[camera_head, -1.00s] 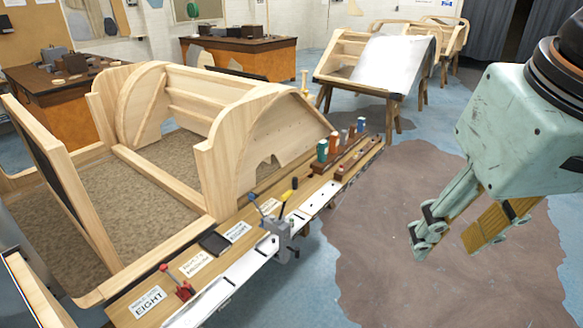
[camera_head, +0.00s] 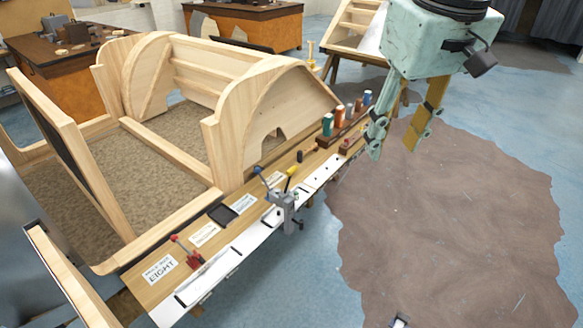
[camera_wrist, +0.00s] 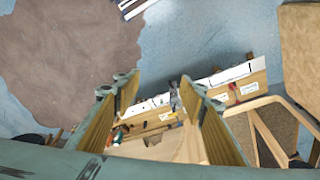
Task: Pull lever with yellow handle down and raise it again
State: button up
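The lever's yellow handle (camera_head: 292,170) sticks up from a grey clamp-like mount (camera_head: 285,203) on the white-edged wooden board. A blue-tipped lever (camera_head: 259,172) stands beside it on the left. My gripper (camera_head: 397,150) hangs in the air right of and above the board, pointing down. Its two fingers are apart with nothing between them. In the wrist view the open fingers (camera_wrist: 160,100) frame the board from above, and the grey mount (camera_wrist: 175,100) shows small beyond them. The yellow handle is too small to make out clearly there.
A red lever (camera_head: 186,253) is at the board's near left end. Coloured cylinders (camera_head: 340,118) stand in a rack at its far end. The wooden bodyframe (camera_head: 235,130) rises behind the board. The floor to the right is clear.

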jog(key=w+a+f+n+p, duration=0.1)
jog(key=w+a, duration=0.1)
jog(key=w, duration=0.3)
jog(key=w+a+f+n+p, duration=0.1)
jog(key=w+a+p, duration=0.15)
jog(key=w, duration=0.35)
jog(key=n+g+p, duration=0.3)
jog(key=n+p, duration=0.2)
send_over(292, 168)
notch_tip(292, 168, down, 18)
jog(key=shift+r, duration=0.15)
jog(key=shift+f+p, duration=0.7)
jog(key=shift+f, duration=6.2)
jog(key=shift+c, duration=0.6)
jog(key=c, duration=1.1)
